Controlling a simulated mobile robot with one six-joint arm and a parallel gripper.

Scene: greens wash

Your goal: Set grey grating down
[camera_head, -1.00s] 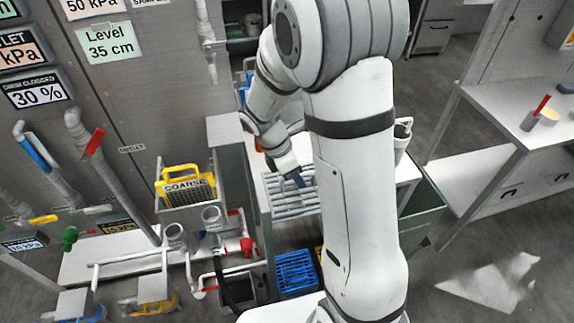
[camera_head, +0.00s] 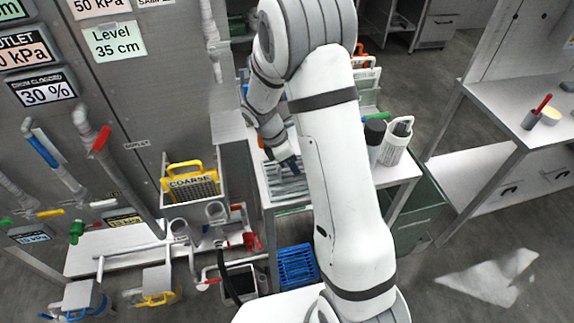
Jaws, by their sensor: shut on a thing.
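The grey grating (camera_head: 283,187) is a slatted panel over the white bench top (camera_head: 262,180), partly hidden behind my arm. My gripper (camera_head: 292,166) is at the grating's far part, pointing down, with its dark fingers shut on it. The fingertips are small and partly hidden. I cannot tell whether the grating touches the bench top or hangs just above it.
A dark-topped cup (camera_head: 374,137) and a white container (camera_head: 396,142) stand on the bench right of my arm. A yellow COARSE grating (camera_head: 190,182) sits in a box to the left. A blue crate (camera_head: 297,266) is below, near the floor.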

